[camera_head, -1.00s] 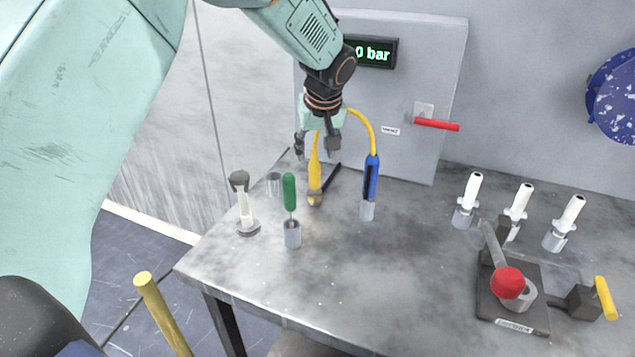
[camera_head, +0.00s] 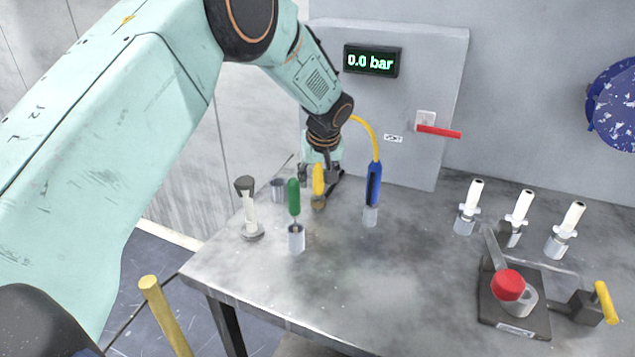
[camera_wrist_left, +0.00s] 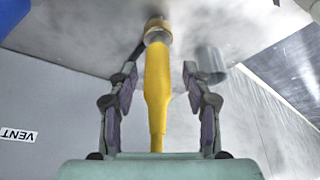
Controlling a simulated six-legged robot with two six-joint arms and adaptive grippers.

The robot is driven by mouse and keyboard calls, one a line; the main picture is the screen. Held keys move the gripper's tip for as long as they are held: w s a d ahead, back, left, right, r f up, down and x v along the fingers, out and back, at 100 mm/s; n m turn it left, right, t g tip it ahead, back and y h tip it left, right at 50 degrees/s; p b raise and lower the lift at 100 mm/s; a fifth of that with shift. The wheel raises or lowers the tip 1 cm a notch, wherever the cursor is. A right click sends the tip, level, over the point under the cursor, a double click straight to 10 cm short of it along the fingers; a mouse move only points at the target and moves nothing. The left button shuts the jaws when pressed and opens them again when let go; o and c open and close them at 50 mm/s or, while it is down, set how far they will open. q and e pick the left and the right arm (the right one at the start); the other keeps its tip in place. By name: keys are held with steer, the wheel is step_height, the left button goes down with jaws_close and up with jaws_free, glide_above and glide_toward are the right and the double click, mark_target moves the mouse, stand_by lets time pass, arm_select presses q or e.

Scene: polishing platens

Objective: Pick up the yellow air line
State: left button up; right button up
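The yellow air line (camera_head: 318,180) stands upright at the back left of the metal table, its lower end in a brownish fitting. In the left wrist view its tapered yellow body (camera_wrist_left: 158,85) runs between the two fingers, with a visible gap on each side. My left gripper (camera_head: 319,172) is open around it, pointing down; its fingers do not appear to touch it. The line's upper part is hidden by the gripper in the head view. My right gripper is not in view.
A green-handled tool (camera_head: 294,197) stands just in front, with a white post (camera_head: 250,215) to its left. A grey cup (camera_head: 279,189) and a blue tool (camera_head: 373,185) with a yellow hose flank the gripper. The table's front middle (camera_head: 370,280) is clear.

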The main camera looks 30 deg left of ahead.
arm_select(q)
steer(key=shift+w+f, duration=0.25)
steer(key=shift+w, duration=0.05)
steer(key=c, duration=0.5)
steer(key=shift+s+r, duration=0.15)
steer(key=shift+s, duration=0.05)
steer(key=c, duration=0.4)
jaws_close()
steer(key=shift+w, duration=0.1)
